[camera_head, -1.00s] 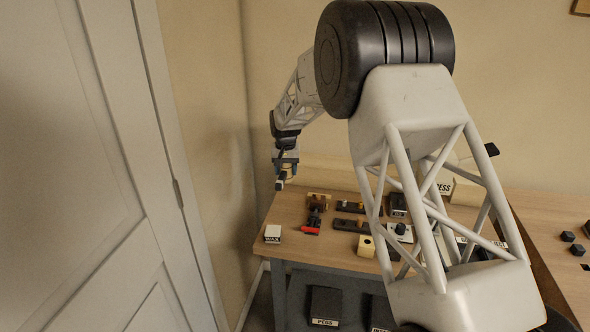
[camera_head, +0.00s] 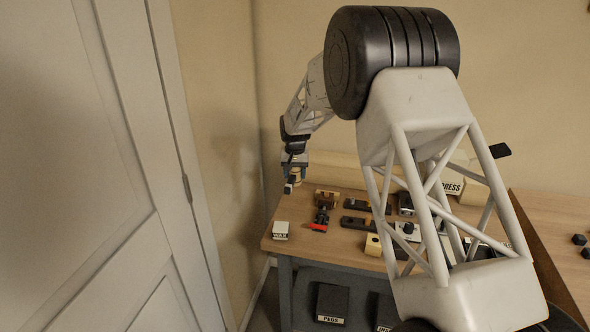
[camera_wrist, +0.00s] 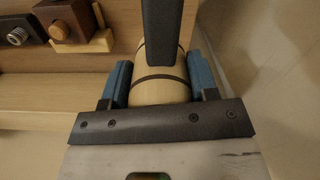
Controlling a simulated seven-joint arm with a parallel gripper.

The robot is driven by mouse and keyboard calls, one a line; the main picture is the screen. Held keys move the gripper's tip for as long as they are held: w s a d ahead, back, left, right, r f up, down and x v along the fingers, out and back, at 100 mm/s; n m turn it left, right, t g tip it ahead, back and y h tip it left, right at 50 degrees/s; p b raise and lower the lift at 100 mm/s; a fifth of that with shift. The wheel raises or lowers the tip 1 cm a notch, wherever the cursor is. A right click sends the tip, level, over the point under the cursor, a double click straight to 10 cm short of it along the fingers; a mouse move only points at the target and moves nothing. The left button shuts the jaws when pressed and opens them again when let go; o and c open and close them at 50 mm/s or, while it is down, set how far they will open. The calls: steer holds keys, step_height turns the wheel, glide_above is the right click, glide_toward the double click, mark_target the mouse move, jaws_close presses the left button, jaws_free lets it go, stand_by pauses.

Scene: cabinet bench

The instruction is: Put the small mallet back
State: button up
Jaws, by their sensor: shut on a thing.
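The small mallet (camera_wrist: 160,93) is between my gripper's blue fingers in the wrist view. Its pale wooden head has dark bands, and a dark bar, which looks like the handle, runs up the picture over it. My gripper (camera_wrist: 160,65) is shut on the head, one finger on each side. In the head view my gripper (camera_head: 291,184) is at the back left corner of the workbench (camera_head: 305,252), near the wall. The mallet is small and partly hidden there, and I cannot tell whether it touches the bench top.
A white WAX block (camera_head: 281,231) is at the bench's front left. A wooden holder (camera_head: 327,197) and a red-and-black tool (camera_head: 320,221) lie right of my gripper. Several dark tools are farther right. A wall and door (camera_head: 90,180) close off the left.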

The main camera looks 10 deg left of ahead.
steer(key=shift+f, duration=1.6)
steer(key=shift+f, duration=1.9)
stand_by(3.2)
steer(key=o, duration=1.4)
steer(key=shift+r, duration=0.2)
